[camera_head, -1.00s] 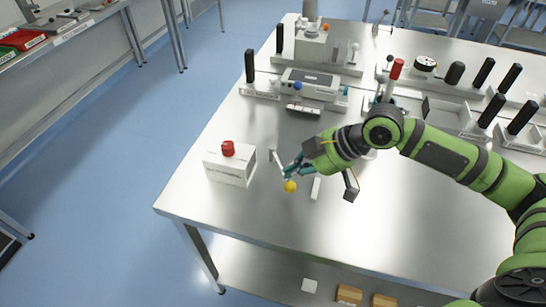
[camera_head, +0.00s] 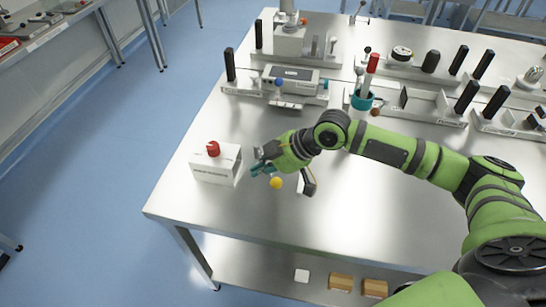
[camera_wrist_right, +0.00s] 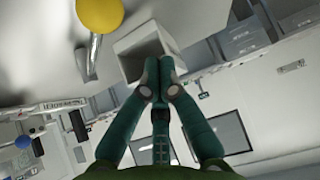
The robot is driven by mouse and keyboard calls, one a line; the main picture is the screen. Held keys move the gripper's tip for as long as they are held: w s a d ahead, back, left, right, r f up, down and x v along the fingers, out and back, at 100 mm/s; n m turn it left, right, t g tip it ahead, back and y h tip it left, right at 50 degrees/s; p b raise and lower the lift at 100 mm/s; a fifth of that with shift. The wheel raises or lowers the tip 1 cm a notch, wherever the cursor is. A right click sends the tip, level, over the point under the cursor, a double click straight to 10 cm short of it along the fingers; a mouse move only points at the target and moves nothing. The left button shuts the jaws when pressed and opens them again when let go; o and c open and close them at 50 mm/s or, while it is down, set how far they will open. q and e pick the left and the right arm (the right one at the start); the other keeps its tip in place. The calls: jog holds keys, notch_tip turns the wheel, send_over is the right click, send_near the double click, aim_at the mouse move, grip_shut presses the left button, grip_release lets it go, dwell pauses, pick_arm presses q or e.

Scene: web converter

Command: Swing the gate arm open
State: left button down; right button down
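A yellow ball knob (camera_head: 276,183) shows just below my right gripper in the head view. In the right wrist view the yellow ball (camera_wrist_right: 99,14) is at top left, beside a bent metal rod (camera_wrist_right: 93,55); I take these for the gate arm, mostly hidden by my gripper in the head view. My right gripper (camera_head: 257,169) is low over the table, between the ball and a white box. Its teal fingertips (camera_wrist_right: 160,68) meet with nothing seen between them. The ball lies apart from them in the wrist view. My left gripper is not in view.
The white box (camera_head: 215,165) with a red button (camera_head: 213,149) stands close left of my gripper. A grey device (camera_head: 290,80) with a blue knob and several black upright handles are farther back. A teal cup (camera_head: 362,100) stands behind my arm.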

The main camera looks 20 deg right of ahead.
jog(key=x, duration=0.3)
jog(key=shift+a+p, duration=0.15)
jog(key=shift+p, duration=0.2)
jog(key=d, duration=0.1)
jog(key=s+d+p, duration=0.2)
jog(key=shift+s+d+f, duration=0.15)
jog(key=shift+d+f, duration=0.15)
jog(key=shift+d, duration=0.1)
jog(key=shift+a+f, duration=0.1)
